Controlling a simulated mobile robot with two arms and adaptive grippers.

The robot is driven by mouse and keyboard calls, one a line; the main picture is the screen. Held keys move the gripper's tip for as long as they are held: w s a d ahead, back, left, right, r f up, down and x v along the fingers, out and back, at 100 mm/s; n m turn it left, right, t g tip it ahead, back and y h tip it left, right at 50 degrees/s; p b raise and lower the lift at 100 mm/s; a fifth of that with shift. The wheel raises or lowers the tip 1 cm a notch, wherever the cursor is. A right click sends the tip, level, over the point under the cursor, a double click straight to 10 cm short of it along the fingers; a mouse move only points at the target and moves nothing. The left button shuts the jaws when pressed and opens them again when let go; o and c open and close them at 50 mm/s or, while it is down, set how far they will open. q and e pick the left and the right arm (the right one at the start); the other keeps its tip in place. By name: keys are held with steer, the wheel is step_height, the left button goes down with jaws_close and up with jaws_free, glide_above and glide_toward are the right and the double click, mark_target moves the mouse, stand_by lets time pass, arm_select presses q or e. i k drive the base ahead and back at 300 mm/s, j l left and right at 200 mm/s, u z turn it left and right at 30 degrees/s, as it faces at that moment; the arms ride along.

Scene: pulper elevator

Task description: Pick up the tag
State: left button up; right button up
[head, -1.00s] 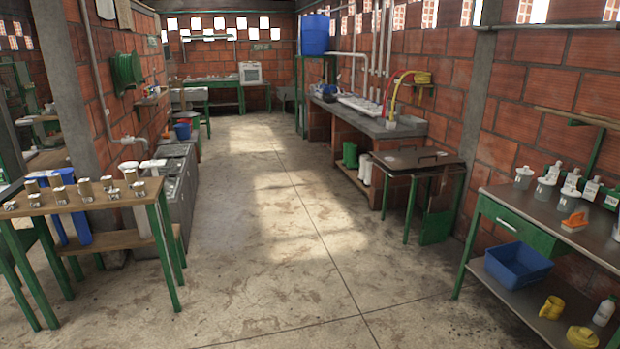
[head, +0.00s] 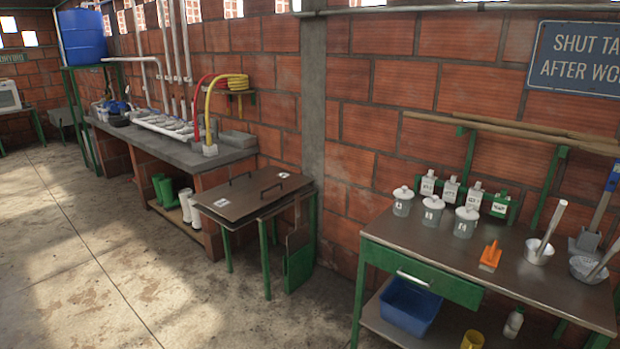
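I cannot single out the tag in the head view. Small white labels show on the brown hinged-looking lid panel (head: 252,192) of the green-legged table and on the white-lidded jars (head: 433,210), but I cannot tell whether any is the tag. An orange object (head: 490,257) lies on the dark top of the green workbench (head: 400,232) at the right. Neither of my grippers is in view.
A blue bin (head: 409,306), a yellow mug (head: 472,341) and a white bottle (head: 513,323) are on the workbench's lower shelf. Metal pots (head: 539,252) stand at its right end. A long counter (head: 180,150) runs along the brick wall. The concrete floor (head: 90,250) at left is clear.

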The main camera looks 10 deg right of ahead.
mark_target(451, 187)
steer(key=i+z, duration=0.35)
steer(key=i, duration=0.2)
steer(key=i+j+z, duration=0.35)
steer(key=i, duration=0.15)
steer(key=i+j+z, duration=0.35)
steer(key=i, duration=0.2)
steer(key=l, duration=0.1)
